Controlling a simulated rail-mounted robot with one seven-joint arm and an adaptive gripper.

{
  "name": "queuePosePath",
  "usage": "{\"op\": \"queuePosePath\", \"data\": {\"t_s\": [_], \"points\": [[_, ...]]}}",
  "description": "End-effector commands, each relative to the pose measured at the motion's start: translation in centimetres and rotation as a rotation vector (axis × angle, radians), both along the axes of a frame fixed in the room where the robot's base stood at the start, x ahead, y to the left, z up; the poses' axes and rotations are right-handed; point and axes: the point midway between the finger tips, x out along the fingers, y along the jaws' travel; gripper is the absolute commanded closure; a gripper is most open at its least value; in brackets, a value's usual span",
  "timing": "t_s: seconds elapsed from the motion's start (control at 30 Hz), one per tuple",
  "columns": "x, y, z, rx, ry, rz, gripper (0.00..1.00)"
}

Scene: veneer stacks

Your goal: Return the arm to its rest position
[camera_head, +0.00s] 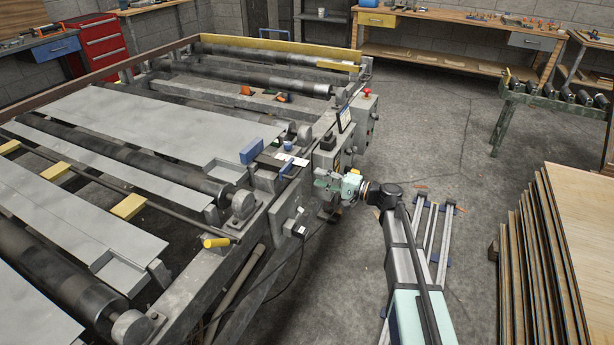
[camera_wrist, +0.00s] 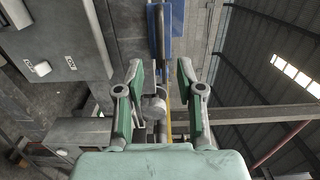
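My gripper (camera_head: 325,183) is at the end of my arm, close beside the right side of the roller machine (camera_head: 262,185) in the head view. In the wrist view my gripper (camera_wrist: 160,72) has its two green-and-grey fingers spread apart. Nothing is held between them. A grey round machine part (camera_wrist: 153,106) shows in the gap, but it looks to be beyond the fingers. I cannot tell the exact distance from the fingers to the machine.
A control box with a red button (camera_head: 366,93) and a small screen (camera_head: 345,119) stand just behind my gripper. A grey box (camera_wrist: 60,45) is close on the left in the wrist view. Veneer sheets (camera_head: 535,240) are stacked at right. Floor (camera_head: 440,120) beyond my arm is clear.

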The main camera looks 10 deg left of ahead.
Motion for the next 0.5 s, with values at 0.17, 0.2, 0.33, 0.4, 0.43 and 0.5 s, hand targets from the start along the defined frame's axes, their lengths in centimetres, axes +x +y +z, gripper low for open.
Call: {"op": "queuePosePath", "data": {"t_s": [0.17, 0.2, 0.33, 0.4, 0.43, 0.5], "points": [[0.0, 0.0, 0.0, 0.000, 0.000, 0.000, 0.62], [0.0, 0.0, 0.0, 0.000, 0.000, 0.000, 0.62], [0.0, 0.0, -0.1, -0.001, 0.009, 0.001, 0.62], [-0.1, 0.0, -0.7, -0.031, 0.015, 0.006, 0.62], [-0.3, 0.0, -1.1, -0.051, 0.018, 0.009, 0.62], [-1.1, 0.0, -2.5, -0.118, 0.028, 0.018, 0.62]]}}
